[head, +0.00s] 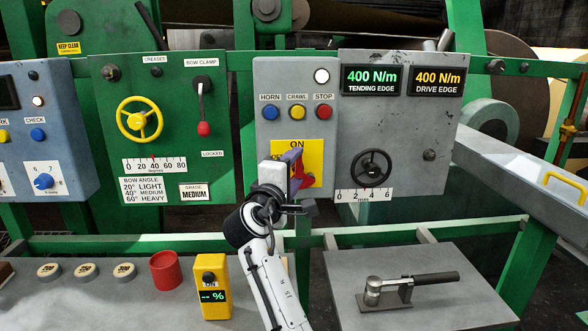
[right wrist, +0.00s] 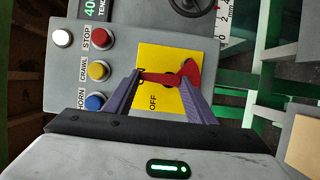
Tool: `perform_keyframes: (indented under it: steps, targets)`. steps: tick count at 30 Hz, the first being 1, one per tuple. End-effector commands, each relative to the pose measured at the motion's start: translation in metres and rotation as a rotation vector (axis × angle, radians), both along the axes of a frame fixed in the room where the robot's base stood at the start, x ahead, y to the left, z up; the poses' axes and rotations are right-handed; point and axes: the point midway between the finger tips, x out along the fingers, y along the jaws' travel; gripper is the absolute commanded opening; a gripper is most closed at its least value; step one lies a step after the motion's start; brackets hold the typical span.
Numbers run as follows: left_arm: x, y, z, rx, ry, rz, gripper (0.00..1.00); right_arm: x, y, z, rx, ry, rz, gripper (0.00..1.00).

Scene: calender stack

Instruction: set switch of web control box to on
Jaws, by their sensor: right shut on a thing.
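The web control box (head: 262,130) is the grey panel with HORN, CRAWL and STOP buttons. Its switch has a yellow plate (head: 315,150) marked ON at the top. A red switch handle (right wrist: 165,78) shows in the right wrist view, its arm reaching from the hub toward the ON side; the OFF mark is on another side. My right gripper (right wrist: 162,78) has its purple fingers at either end of the handle, shut on it. In the head view the right gripper (head: 296,166) covers much of the plate and handle. My left gripper is not in view.
A green panel (head: 190,130) with a yellow wheel stands at left. Below are a yellow % device (head: 214,290), a red cup (head: 165,271) and a grey plate with a black-handled lever (head: 430,280).

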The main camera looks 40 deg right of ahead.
Motion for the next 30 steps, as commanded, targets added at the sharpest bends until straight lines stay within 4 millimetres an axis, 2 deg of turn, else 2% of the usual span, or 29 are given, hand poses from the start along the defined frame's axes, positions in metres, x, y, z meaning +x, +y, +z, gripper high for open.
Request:
perform_keyframes:
  steps: [12,13,16,25,30]
  targets:
    - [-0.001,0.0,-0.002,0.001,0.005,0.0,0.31,0.0,0.0,-0.001,0.013,-0.006,-0.001,0.28]
    - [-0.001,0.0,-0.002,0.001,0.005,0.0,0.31,0.0,0.0,-0.002,0.013,-0.006,-0.001,0.53]
    - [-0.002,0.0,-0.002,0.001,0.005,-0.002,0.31,0.0,0.0,-0.001,0.012,-0.005,-0.001,0.69]
    - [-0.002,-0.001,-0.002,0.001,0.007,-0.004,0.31,-0.001,0.001,-0.001,0.009,-0.005,0.0,0.69]
    - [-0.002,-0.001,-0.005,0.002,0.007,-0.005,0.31,-0.011,0.016,-0.002,0.01,-0.005,0.002,0.69]
